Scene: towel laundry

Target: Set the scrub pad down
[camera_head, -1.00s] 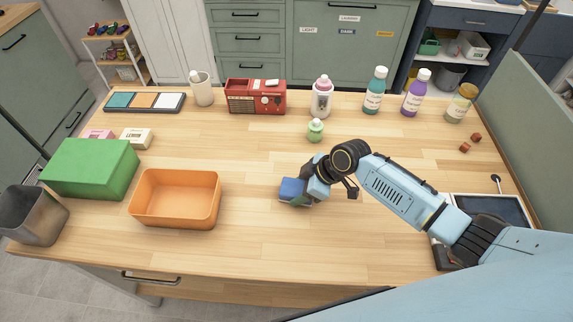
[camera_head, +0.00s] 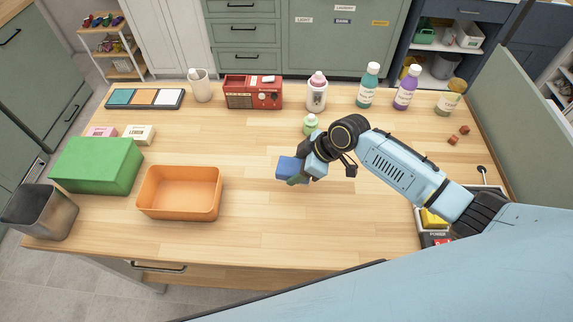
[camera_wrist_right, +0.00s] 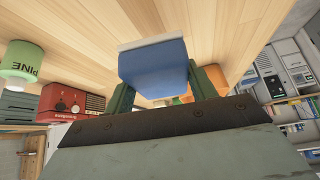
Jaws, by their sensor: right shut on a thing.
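The scrub pad (camera_head: 289,168) is a blue block near the middle of the table (camera_head: 250,225). In the right wrist view the pad (camera_wrist_right: 153,66) shows a blue face with a pale edge, between two dark green fingers. My right gripper (camera_head: 299,173) is shut on it, its arm reaching in from the right. The pad looks close to the wood, but I cannot tell whether it touches. My left gripper is not in view.
An orange tub (camera_head: 179,193) and a green box (camera_head: 97,166) stand to the left. A small green bottle (camera_head: 310,124) stands just behind the gripper. A red radio (camera_head: 252,94) and several bottles line the back. The front middle is clear.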

